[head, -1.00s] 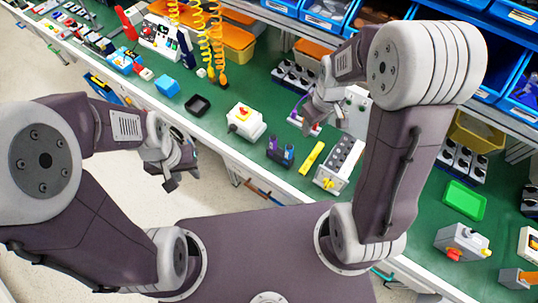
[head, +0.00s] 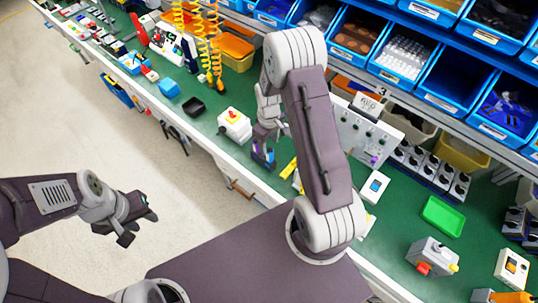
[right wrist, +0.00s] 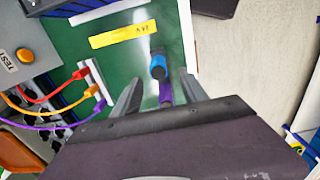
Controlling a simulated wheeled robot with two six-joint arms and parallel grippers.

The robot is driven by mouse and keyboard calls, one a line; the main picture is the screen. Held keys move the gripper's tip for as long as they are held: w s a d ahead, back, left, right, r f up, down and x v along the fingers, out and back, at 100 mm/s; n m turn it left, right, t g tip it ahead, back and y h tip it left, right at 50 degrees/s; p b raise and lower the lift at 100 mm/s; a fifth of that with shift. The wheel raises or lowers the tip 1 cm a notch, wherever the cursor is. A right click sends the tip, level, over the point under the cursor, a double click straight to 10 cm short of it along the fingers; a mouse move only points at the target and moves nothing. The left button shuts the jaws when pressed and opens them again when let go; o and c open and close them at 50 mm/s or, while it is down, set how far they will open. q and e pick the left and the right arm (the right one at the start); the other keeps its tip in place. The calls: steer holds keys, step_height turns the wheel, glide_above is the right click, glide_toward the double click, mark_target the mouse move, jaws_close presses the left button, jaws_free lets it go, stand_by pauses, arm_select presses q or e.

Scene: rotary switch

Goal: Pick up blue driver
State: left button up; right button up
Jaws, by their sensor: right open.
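The blue driver (right wrist: 158,66) stands in the right wrist view just past my fingertips, with a purple driver (right wrist: 166,93) next to it and nearer the jaws. In the head view the blue driver (head: 257,151) shows low beside my right gripper (head: 262,138), partly covered by it. My right gripper is open; its two fingers (right wrist: 159,92) lie on either side of the purple driver in the wrist picture. Contact cannot be told. My left gripper (head: 126,228) hangs over the floor, away from the bench, and its jaw opening is unclear.
A yellow strip (right wrist: 123,34) lies on the green bench near the drivers. A panel with red, orange and purple cables (right wrist: 92,82) is close by. A white box with a red button (head: 234,122) stands to the left. Blue bins (head: 403,50) line the back.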

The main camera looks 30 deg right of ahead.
mark_target(269, 148)
steer(key=shift+f, duration=0.4)
steer(key=shift+s+f+p, duration=0.1)
steer(key=shift+f+p, duration=0.2)
steer(key=shift+f, duration=0.1)
step_height(269, 148, down, 4)
steer(key=shift+p, duration=0.5)
steer(key=shift+w+d+f, duration=0.1)
steer(key=shift+w+f, duration=0.1)
jaws_close()
